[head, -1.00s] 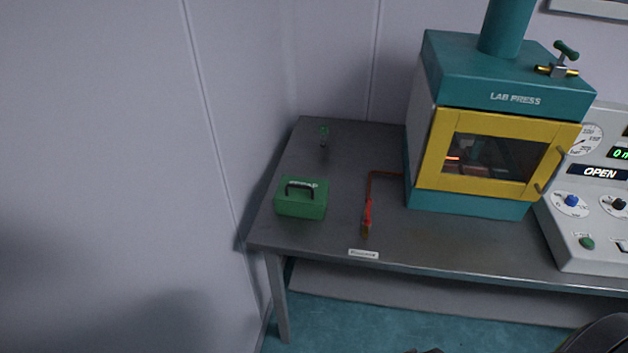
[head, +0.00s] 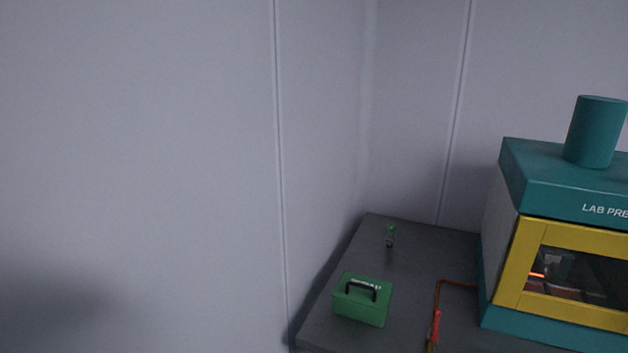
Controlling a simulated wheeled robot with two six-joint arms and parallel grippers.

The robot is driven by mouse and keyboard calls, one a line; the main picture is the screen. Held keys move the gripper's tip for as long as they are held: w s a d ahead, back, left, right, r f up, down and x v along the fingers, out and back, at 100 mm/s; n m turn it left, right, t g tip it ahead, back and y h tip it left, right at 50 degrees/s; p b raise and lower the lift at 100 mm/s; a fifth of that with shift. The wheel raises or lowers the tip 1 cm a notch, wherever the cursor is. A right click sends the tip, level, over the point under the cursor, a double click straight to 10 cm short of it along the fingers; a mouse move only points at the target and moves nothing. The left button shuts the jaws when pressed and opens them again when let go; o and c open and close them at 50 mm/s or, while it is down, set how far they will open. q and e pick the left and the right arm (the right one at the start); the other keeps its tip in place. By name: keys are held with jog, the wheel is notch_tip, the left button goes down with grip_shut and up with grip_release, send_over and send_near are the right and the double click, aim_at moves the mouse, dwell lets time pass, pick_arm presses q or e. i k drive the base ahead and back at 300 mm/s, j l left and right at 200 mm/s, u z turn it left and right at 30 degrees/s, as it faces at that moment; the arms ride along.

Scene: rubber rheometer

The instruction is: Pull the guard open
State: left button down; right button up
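The guard is the yellow-framed door (head: 575,310) with a dark window on the front of the teal lab press (head: 556,181). The press is cut off by the right edge of the head view. The visible part of the guard looks closed against the press front. Its handle side is out of the frame. An orange glow shows behind the window. Neither of my grippers is in view.
A green box with a black handle (head: 362,300) sits on the dark bench (head: 410,270), left of the press. A small green-topped item (head: 390,236) stands behind it. Grey walls (head: 150,150) fill the left.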

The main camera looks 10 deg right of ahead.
aim_at(530, 233)
jog(key=z, duration=1.65)
